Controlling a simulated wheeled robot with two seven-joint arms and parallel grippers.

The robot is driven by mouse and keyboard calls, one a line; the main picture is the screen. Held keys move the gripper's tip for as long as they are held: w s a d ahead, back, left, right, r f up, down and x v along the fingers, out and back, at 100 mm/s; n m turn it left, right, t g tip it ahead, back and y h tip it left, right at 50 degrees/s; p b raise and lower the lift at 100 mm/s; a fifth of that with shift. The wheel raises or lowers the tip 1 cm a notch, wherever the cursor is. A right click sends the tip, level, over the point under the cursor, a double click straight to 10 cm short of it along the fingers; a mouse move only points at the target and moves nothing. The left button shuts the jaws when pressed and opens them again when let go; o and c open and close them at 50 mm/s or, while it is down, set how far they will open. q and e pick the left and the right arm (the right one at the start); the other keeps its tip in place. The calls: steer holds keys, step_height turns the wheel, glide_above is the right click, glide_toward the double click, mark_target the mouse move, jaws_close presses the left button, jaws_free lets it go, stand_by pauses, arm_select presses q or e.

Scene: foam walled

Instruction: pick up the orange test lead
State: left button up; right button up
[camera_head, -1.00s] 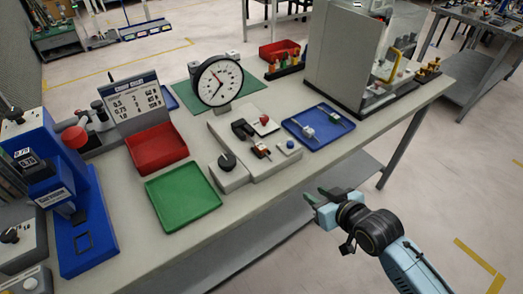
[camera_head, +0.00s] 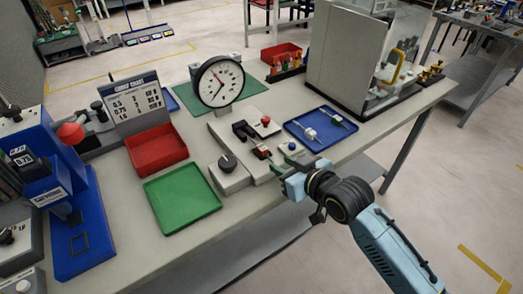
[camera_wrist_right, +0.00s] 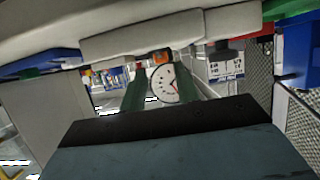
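A small orange piece (camera_head: 263,152), which looks like the orange test lead, sits at the front of the pale grey fixture (camera_head: 232,178), next to a dark clamp (camera_head: 244,131). In the right wrist view an orange patch (camera_wrist_right: 165,57) shows near the fingertips. My right gripper (camera_head: 278,170) is open and empty at the table's front edge, just in front of and slightly right of the orange piece, apart from it. Its two green fingers (camera_wrist_right: 157,84) show spread in the wrist view. My left gripper is not in view.
A dial gauge (camera_head: 219,82) stands behind the fixture. A blue tray (camera_head: 341,139) with white parts lies to the right, near a large grey cabinet (camera_head: 345,55). A green tray (camera_head: 182,198) and red tray (camera_head: 157,150) lie left. Bare table lies in front of the green tray.

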mark_target(270, 158)
steer(key=x, duration=0.3)
steer(key=shift+w+a+f+b, duration=0.2)
steer(key=shift+w+f+b, duration=0.1)
steer(key=shift+b, duration=0.05)
steer(key=shift+w+a+f, duration=0.1)
steer(key=shift+w, duration=0.05)
jaws_close()
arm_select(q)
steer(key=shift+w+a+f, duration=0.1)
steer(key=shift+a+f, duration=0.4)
